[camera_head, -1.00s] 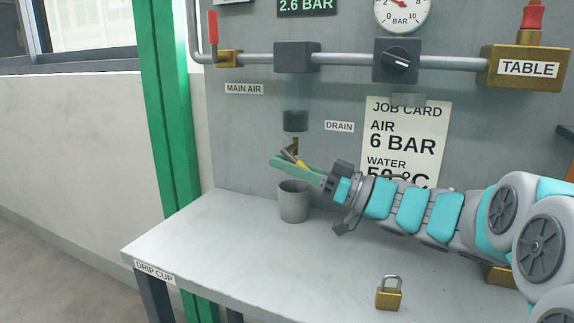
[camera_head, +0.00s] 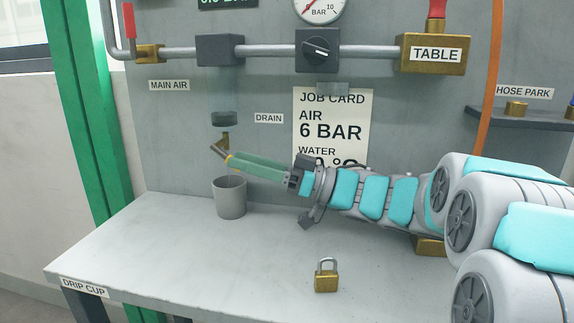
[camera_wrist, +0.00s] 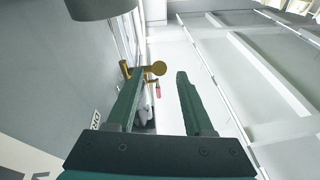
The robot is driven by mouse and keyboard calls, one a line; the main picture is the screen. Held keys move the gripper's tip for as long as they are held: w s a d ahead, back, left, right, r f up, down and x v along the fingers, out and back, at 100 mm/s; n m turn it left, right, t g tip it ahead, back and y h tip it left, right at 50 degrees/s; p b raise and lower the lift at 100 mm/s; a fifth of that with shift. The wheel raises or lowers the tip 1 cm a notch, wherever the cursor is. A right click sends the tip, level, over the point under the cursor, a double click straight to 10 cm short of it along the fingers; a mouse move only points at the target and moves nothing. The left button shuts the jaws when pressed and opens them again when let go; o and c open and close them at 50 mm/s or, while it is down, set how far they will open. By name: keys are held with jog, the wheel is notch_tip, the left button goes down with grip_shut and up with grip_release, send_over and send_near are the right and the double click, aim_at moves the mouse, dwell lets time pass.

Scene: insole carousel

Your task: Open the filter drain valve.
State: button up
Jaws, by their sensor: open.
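The filter bowl (camera_head: 224,118) hangs on the panel, left of the DRAIN label. The brass drain valve (camera_head: 225,141) is below it. A short lever (camera_head: 218,151) slants from upper left down to a yellowish end at my gripper (camera_head: 231,160). My gripper reaches in from the right, its green fingers by the lever's lower end. In the wrist view the fingers are apart, with nothing clasped (camera_wrist: 158,77). Brass parts (camera_wrist: 157,69) show beyond and between the fingertips; the left finger hides some. I cannot tell whether a finger touches the lever.
A grey cup (camera_head: 229,199) stands on the bench (camera_head: 150,240) under the valve and fingers. A brass padlock (camera_head: 326,276) stands on the bench front. The job card (camera_head: 333,122) hangs behind my arm. The bench's left part is clear.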

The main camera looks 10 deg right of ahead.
jog(key=s+d, duration=0.2)
jog(key=d, duration=0.5)
jog(key=shift+d, duration=0.3)
jog(key=shift+s, duration=0.1)
